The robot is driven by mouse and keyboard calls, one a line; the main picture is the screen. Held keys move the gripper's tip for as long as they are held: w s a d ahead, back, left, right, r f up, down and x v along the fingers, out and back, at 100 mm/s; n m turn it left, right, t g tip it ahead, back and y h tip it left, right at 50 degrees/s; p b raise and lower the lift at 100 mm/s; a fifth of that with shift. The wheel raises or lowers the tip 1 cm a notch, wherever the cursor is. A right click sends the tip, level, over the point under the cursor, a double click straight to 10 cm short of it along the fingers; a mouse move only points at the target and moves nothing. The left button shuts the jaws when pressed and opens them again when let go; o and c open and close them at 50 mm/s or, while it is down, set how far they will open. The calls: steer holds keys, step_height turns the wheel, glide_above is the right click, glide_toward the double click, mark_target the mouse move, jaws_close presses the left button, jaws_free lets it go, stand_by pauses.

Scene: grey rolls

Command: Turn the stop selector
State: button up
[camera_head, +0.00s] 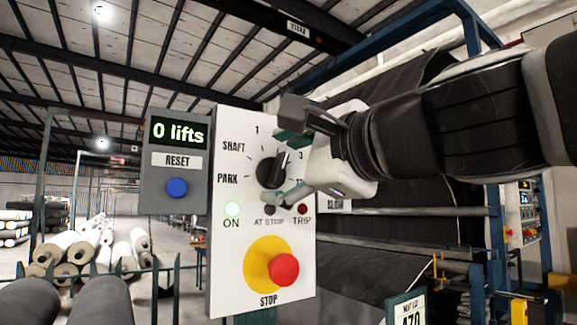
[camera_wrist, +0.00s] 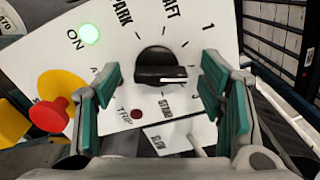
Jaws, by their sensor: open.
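The stop selector is a black rotary knob (camera_head: 272,171) on a white panel (camera_head: 228,285), beside the labels SHAFT and PARK, with 1 above it. In the wrist view, the knob (camera_wrist: 160,66) sits between my fingers, with its white mark pointing right, past the 1. In the head view its pointer leans up and right. My gripper (camera_head: 288,158) is open, coming from the right. In the wrist view my green-padded fingers (camera_wrist: 157,84) stand either side of the knob, with gaps showing; depth to the knob is hard to tell. My gripper hides the dial's right side in the head view.
Below the knob are a lit green ON lamp (camera_head: 232,209), a dark red TRIP lamp (camera_head: 302,209) and a red stop button (camera_head: 284,269) on yellow. A grey box (camera_head: 153,195) reads 0 lifts, with a blue RESET button (camera_head: 177,187). Rolls (camera_head: 68,250) lie behind left.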

steer(key=v, duration=1.2)
steer(key=shift+w, duration=0.15)
